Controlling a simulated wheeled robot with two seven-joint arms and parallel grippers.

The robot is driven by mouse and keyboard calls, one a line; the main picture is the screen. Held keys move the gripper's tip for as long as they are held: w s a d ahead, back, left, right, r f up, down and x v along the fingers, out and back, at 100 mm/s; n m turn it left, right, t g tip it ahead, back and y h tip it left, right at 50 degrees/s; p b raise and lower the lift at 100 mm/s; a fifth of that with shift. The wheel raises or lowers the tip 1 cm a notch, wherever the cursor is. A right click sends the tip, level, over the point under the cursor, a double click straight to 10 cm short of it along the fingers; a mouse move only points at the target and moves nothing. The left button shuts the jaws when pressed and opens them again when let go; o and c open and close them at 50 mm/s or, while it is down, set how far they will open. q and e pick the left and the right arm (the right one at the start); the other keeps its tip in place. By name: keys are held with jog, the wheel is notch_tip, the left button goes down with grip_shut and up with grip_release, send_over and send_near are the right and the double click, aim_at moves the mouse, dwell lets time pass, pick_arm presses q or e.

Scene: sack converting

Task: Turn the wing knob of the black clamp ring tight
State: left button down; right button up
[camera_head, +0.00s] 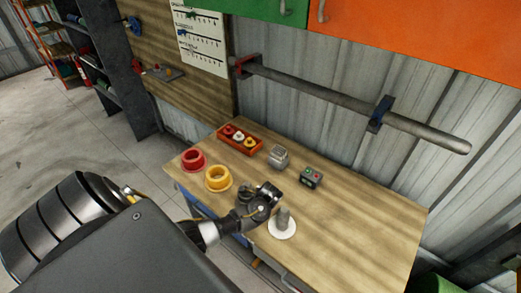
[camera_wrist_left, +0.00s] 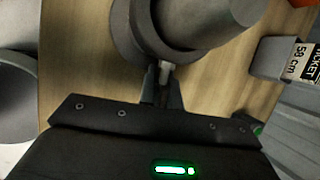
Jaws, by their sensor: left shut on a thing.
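In the left wrist view, my left gripper (camera_wrist_left: 163,88) is shut on a small light grey piece (camera_wrist_left: 164,69), which looks like the wing knob. The knob is at the edge of a dark grey ring (camera_wrist_left: 127,32), which I take for the clamp ring. The ring is around the base of a thick grey cylinder (camera_wrist_left: 205,22). In the head view, my left gripper (camera_head: 268,194) is low over the table's front part. There the knob and ring cannot be told apart from the gripper and arm. My right gripper is not in view.
On the wooden table (camera_head: 360,220) are a red ring (camera_head: 193,161), a yellow ring (camera_head: 218,179), an orange tray (camera_head: 228,143), a silver piece (camera_head: 279,157), a dark button box (camera_head: 311,178) and a white disc (camera_head: 283,233) with a grey post. The table's right part is clear.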

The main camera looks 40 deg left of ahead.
pick_arm(q)
jog(key=g, duration=0.4)
jog(key=shift+s+m, duration=0.25)
jog(key=shift+m, duration=0.15)
jog(key=g, duration=0.1)
jog(key=g+b, duration=0.1)
jog(key=g, duration=0.1)
jog(key=shift+s+d+f+m+h, duration=0.1)
jog(key=shift+s+f+m+h, duration=0.1)
jog(key=shift+m+h, duration=0.1)
jog(key=shift+s+g+b, duration=0.1)
jog(key=shift+g+b, duration=0.35)
jog(key=shift+g, duration=0.05)
jog(key=g+b, duration=0.1)
jog(key=b, duration=0.1)
jog(key=g+b, duration=0.1)
jog(key=b, duration=0.1)
jog(key=m+g+b, duration=0.1)
jog(key=g+b, duration=0.1)
jog(key=shift+s+r, duration=0.15)
jog(key=shift+s, duration=0.1)
jog(key=shift+s+r+m+g+b, duration=0.15)
jog(key=shift+r+m+g+b, duration=0.15)
jog(key=shift+g+b, duration=0.65)
jog(key=c, duration=1.6)
grip_release()
